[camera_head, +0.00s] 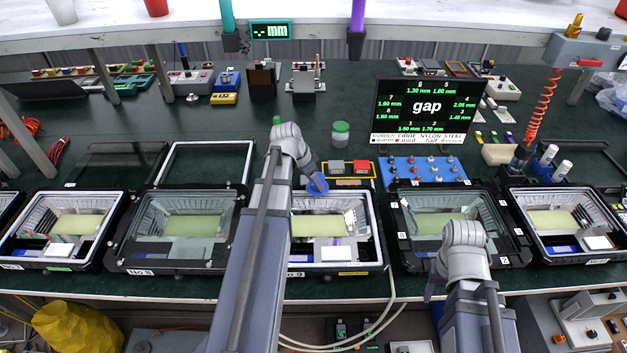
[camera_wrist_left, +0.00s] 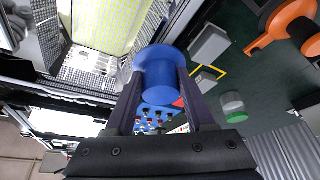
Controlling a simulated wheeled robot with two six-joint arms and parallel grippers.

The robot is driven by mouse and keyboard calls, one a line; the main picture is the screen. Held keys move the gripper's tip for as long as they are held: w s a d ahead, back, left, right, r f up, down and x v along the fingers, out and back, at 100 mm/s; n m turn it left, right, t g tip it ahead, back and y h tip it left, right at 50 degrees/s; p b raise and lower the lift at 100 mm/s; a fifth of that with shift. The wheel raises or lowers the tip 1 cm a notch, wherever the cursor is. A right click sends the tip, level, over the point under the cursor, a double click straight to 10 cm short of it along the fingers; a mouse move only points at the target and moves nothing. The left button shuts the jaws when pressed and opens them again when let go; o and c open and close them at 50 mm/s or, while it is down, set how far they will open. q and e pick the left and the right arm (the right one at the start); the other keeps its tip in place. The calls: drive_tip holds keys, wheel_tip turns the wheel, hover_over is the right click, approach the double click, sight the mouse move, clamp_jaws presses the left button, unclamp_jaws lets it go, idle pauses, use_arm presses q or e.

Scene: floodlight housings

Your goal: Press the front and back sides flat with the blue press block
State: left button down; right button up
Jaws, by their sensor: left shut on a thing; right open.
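The blue press block (camera_wrist_left: 158,75) is a round, spool-shaped piece held between the two fingers of my left gripper (camera_wrist_left: 165,100). In the head view the block (camera_head: 318,187) shows just right of my left wrist, at the back rim of the middle floodlight housing (camera_head: 372,262). This housing has a pale gasket around its rim and a yellow-green panel inside. My left arm hides its left part. I cannot tell whether the block touches the rim. My right gripper (camera_head: 435,285) is open, mostly hidden by its wrist, near the front of the housing to the right.
More housings stand in a row, left (camera_head: 120,262) and right (camera_head: 525,262). Cables hang at the front edge. Green table behind is partly clear.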

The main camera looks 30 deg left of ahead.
idle(0.4)
use_arm(q)
wheel_tip(320, 180, up, 5)
drive_tip(key=p, duration=0.5)
idle(0.4)
wheel_tip(320, 180, up, 5)
drive_tip(key=p, duration=0.5)
